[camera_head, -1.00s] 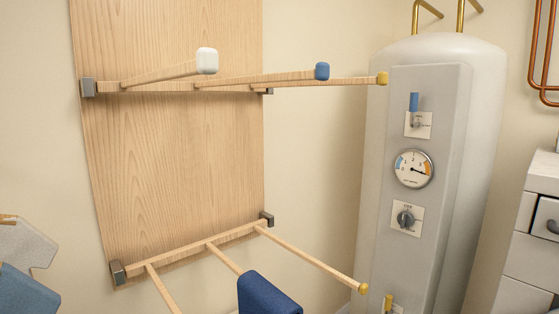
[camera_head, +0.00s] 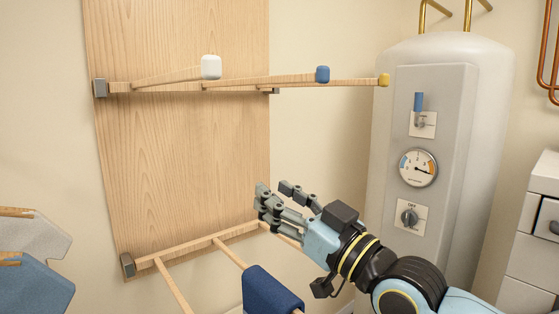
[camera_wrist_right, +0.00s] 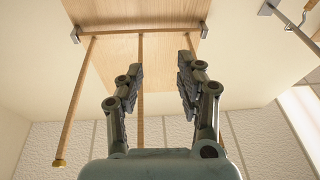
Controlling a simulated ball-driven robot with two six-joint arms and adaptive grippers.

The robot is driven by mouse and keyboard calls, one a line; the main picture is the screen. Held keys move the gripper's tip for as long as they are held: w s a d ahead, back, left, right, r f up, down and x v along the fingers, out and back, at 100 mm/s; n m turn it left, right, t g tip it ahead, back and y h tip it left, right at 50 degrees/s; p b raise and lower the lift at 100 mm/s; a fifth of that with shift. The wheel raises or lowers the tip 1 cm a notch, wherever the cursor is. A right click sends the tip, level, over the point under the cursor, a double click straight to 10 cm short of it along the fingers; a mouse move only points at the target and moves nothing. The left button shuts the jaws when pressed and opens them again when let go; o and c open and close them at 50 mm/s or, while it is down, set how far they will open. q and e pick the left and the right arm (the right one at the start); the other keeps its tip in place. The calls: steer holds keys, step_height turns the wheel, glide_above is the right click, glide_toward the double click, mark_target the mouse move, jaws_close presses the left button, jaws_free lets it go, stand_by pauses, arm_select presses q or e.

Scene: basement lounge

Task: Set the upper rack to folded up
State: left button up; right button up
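The upper rack (camera_head: 262,80) is a wooden frame hinged low on its brackets against the wood board, with its bars sticking out from the wall. The bars end in a white tip (camera_head: 211,67), a blue tip (camera_head: 322,74) and a yellow tip (camera_head: 384,80). My right gripper (camera_head: 273,190) is below the upper rack, apart from it, with its fingers pointing up and left. In the right wrist view the gripper (camera_wrist_right: 160,72) is open and empty, with the rack (camera_wrist_right: 110,34) beyond it and a bar between the fingers in the picture. My left gripper is out of view.
A lower rack (camera_head: 190,244) also sticks out, with a dark blue cloth (camera_head: 272,290) on it; my right arm hides part of it. A grey tank (camera_head: 480,120) with a dial and switches stands at right. Grey and blue shapes (camera_head: 35,285) show at lower left.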

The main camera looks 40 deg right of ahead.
mark_target(279, 76)
steer(key=s+d+r+m+t, duration=0.1)
steer(key=d+r+t, duration=0.15)
steer(key=r, duration=0.25)
steer(key=s+d+r+m+t, duration=0.1)
steer(key=s+r+t, duration=0.1)
steer(key=r+t, duration=0.3)
steer(key=shift+g+h, duration=0.65)
steer(key=shift+h, duration=0.05)
steer(key=p+x, duration=0.2)
steer(key=x, duration=0.9)
steer(key=shift+d+r, duration=0.1)
steer(key=shift+r, duration=0.25)
jaws_close()
steer(key=shift+y, duration=0.3)
